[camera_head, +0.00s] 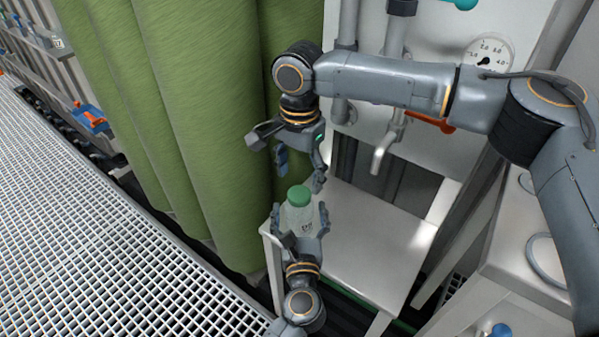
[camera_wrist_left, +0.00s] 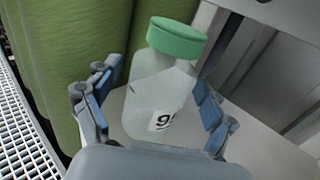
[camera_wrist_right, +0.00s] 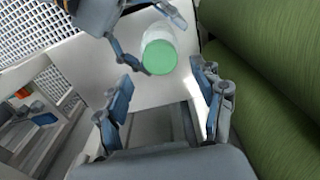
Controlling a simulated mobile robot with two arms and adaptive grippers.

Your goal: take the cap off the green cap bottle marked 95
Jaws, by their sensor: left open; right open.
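The bottle (camera_head: 299,216) is clear with a green cap (camera_head: 299,195) on it. In the left wrist view the bottle (camera_wrist_left: 160,98) stands between the fingers, its label (camera_wrist_left: 165,120) showing a 9 and part of another digit. My left gripper (camera_head: 300,218) is open around the bottle's body; contact cannot be told. My right gripper (camera_head: 299,172) is open and empty, above the bottle and pointing down. In the right wrist view the green cap (camera_wrist_right: 160,57) lies beyond the fingertips, at the upper middle.
A white bench (camera_head: 365,240) lies under and right of the bottle. Large green vessels (camera_head: 190,120) stand close on the left. A grating floor (camera_head: 90,220) lies at left.

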